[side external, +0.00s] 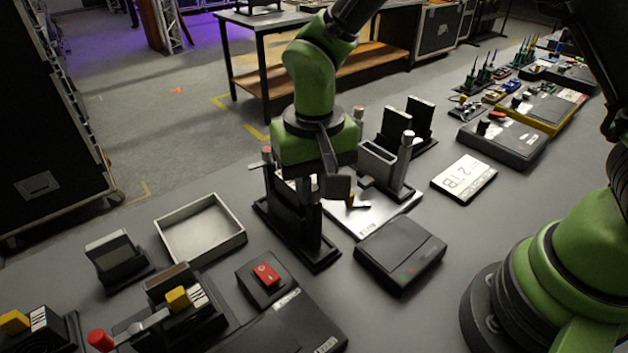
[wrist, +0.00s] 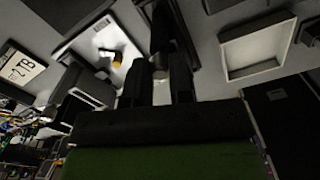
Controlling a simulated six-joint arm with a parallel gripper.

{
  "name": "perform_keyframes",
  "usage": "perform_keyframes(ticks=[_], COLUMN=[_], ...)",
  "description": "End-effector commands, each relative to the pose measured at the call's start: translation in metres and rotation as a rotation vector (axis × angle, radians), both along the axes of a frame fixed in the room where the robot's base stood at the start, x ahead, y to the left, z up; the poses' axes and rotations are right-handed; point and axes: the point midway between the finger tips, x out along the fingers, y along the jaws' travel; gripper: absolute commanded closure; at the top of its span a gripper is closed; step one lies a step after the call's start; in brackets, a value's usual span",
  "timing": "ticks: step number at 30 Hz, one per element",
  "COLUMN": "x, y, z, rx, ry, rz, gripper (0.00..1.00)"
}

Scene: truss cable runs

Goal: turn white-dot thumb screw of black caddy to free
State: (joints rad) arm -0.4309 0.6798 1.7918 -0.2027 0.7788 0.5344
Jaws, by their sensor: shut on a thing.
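The black caddy (side external: 288,226) stands upright on the table, partly covered by my gripper (side external: 326,188). A post with a pale, red-topped cap (side external: 267,152) rises at its left side. In the wrist view, my gripper (wrist: 159,88) has its two dark fingers closed around a small grey knob (wrist: 159,66) beside the dark caddy body (wrist: 168,28). The knob appears to be the thumb screw. Its white dot and its turned angle cannot be made out. In the side view, the fingers hide the grasp.
A black box (side external: 400,252) lies in front. An empty tray (side external: 201,229) and a red-switch box (side external: 264,279) stand left.

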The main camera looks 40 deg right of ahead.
Motion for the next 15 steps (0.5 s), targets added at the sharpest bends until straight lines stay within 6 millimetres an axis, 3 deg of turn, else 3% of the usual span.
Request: perform_keyframes(ticks=[15], x=[-0.0003], y=[0.0002], z=[-0.0001], rx=[0.000], ry=[0.001], rz=[-0.394], gripper=[1.00])
